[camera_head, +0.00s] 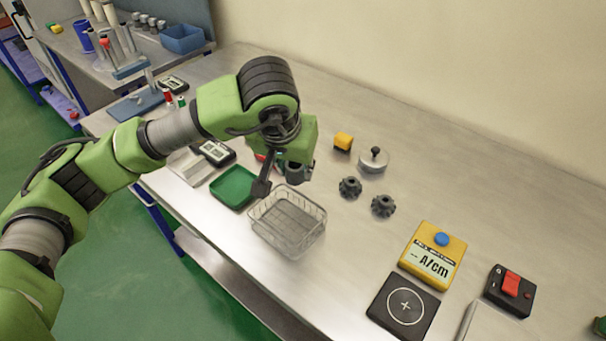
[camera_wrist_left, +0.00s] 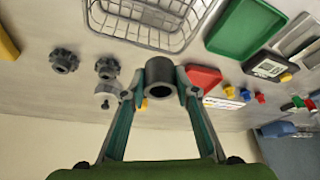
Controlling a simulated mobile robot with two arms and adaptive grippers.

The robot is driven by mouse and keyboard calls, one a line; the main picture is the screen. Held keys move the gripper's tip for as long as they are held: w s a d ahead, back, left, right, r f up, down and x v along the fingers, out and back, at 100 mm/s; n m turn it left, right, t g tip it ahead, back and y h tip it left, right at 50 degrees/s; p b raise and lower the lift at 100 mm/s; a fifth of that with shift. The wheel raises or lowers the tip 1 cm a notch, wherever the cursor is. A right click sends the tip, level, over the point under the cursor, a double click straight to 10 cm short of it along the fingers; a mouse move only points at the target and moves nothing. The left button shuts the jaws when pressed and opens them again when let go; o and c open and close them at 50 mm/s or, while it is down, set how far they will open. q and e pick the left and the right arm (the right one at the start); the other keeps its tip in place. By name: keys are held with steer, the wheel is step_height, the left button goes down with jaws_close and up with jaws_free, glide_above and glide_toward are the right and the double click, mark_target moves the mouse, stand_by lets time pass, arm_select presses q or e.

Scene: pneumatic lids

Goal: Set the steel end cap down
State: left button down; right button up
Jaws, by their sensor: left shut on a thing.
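My left gripper (camera_head: 283,184) is over the bench, just beyond the wire basket. In the left wrist view its two fingertips (camera_wrist_left: 160,92) are closed on the sides of the steel end cap (camera_wrist_left: 160,78), a short dark grey cylinder with a round hollow facing the camera. In the head view the cap is mostly hidden by my gripper. I cannot tell whether the cap touches the bench. My right gripper is in neither view.
The wire basket (camera_head: 288,222) and green tray (camera_head: 233,187) stand in front. A red piece (camera_wrist_left: 203,80) is near the cap. The back-right bench is clear.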

mark_target(300, 166)
arm_select(q)
steer(key=w+f, duration=0.1)
steer(key=w+d+f, duration=0.1)
steer(key=f, duration=0.1)
steer(key=shift+w+p, duration=0.2)
steer(key=shift+p, duration=0.15)
step_height(300, 166, down, 2)
steer(key=shift+d+f+p, duration=0.1)
steer(key=shift+d+p, duration=0.05)
steer(key=shift+p, duration=0.45)
steer(key=shift+w+f, duration=0.1)
steer(key=shift+f, duration=0.45)
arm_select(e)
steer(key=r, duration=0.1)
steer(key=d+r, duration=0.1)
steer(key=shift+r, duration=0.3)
arm_select(q)
steer(key=shift+f, duration=0.2)
steer(key=c, duration=1.9)
jaws_free()
steer(key=o, duration=0.3)
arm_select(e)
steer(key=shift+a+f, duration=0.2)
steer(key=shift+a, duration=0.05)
